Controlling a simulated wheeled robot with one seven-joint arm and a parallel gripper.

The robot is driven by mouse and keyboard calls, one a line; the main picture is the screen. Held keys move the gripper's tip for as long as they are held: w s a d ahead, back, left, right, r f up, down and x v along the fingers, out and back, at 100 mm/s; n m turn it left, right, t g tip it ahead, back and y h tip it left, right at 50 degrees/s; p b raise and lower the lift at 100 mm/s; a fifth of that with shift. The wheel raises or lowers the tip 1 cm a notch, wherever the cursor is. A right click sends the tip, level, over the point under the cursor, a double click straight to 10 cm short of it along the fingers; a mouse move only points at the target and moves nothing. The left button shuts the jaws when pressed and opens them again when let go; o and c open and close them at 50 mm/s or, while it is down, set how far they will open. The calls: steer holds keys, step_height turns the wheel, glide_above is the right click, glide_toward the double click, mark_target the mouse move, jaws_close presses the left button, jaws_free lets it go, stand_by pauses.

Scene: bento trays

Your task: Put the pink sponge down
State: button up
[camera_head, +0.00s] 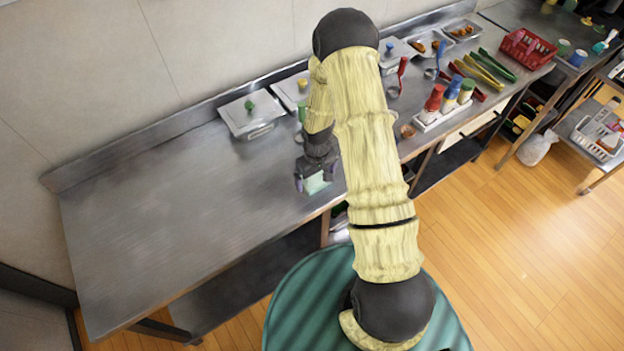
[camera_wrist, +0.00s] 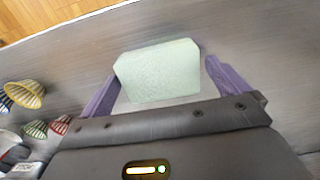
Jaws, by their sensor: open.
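No pink sponge shows; the sponge-like block (camera_wrist: 160,72) between my fingers is pale green. It also shows small at my gripper in the head view (camera_head: 314,184), over the steel counter (camera_head: 170,215). My gripper (camera_wrist: 163,64) has purple fingers, spread wide on both sides of the block. A gap shows on the right side; the left finger is close to the block's edge. The block appears to rest on the counter. My arm hides part of the counter in the head view.
Lidded steel trays (camera_head: 251,112) stand along the wall behind my gripper. Striped cups, one yellow (camera_wrist: 26,93), lie at the left of the wrist view. Bottles (camera_head: 448,97), tongs and a red basket (camera_head: 527,47) stand at the right. The counter's left part is clear.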

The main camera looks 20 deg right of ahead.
mark_target(316, 178)
steer(key=shift+f, duration=0.5)
steer(key=c, duration=0.9)
steer(key=shift+o, duration=0.2)
step_height(316, 178, up, 10)
steer(key=b, duration=0.2)
stand_by(0.3)
